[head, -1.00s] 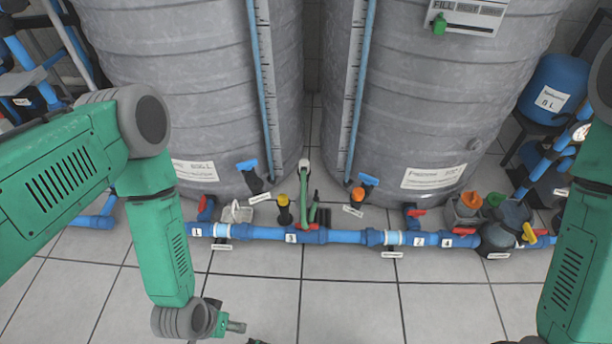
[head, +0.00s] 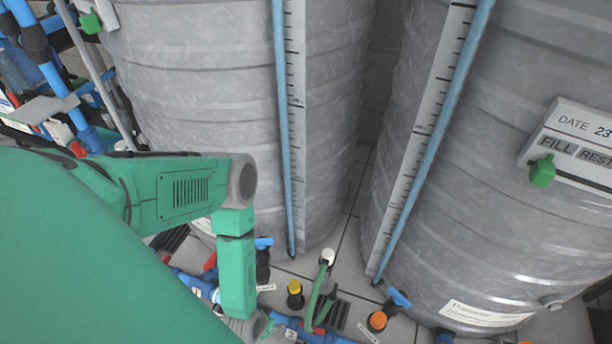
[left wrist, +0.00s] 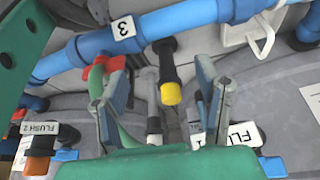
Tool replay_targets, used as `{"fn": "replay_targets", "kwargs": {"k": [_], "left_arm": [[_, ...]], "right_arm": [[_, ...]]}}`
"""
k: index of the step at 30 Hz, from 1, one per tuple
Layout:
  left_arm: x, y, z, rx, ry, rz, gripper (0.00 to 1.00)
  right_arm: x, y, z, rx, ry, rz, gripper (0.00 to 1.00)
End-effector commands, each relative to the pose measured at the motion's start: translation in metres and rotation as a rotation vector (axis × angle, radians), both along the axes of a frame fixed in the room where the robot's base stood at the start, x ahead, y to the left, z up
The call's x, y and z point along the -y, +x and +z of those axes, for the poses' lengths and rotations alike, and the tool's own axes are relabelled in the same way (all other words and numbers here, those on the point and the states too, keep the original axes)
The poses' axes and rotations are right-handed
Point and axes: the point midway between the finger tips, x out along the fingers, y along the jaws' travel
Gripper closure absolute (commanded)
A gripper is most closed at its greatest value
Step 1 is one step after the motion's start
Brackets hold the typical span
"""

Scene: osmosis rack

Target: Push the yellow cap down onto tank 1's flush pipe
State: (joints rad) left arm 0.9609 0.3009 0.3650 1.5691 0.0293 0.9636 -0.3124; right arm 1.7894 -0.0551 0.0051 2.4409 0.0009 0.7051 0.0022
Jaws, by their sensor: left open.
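The yellow cap (head: 294,287) sits on top of a short black upright pipe (head: 295,301) on the floor in front of the two tanks. In the left wrist view the yellow cap (left wrist: 171,93) is at the end of the black pipe (left wrist: 167,62); how far down it sits I cannot tell. My left gripper (left wrist: 160,72) is open and empty, its fingers on either side of the cap in that view, the cap nearer the right finger. Tank 1 (head: 215,90) appears to be the left grey tank. My right gripper is not in view.
Beside the cap stands a green hose (head: 318,292) with a white end. A similar orange cap (head: 377,320) is to the right, by the other tank (head: 520,230). The blue pipe (left wrist: 180,25) with a "3" label runs close by. A partly hidden FLUSH label (left wrist: 243,135) shows too.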

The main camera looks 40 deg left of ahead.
Motion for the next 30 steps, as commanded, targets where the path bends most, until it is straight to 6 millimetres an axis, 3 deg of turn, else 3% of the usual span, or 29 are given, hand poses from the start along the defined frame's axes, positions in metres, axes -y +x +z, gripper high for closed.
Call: {"fn": "replay_targets", "kwargs": {"k": [14,27,30], "left_arm": [[-0.003,0.008,-0.002,0.003,-0.001,0.003,0.42],[-0.019,0.096,-0.003,0.005,0.0,0.004,0.42],[-0.021,0.109,-0.003,0.003,-0.001,0.003,0.42]], "right_arm": [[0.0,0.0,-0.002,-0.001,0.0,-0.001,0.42],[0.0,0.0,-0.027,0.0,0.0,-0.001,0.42],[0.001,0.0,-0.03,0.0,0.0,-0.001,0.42]]}}
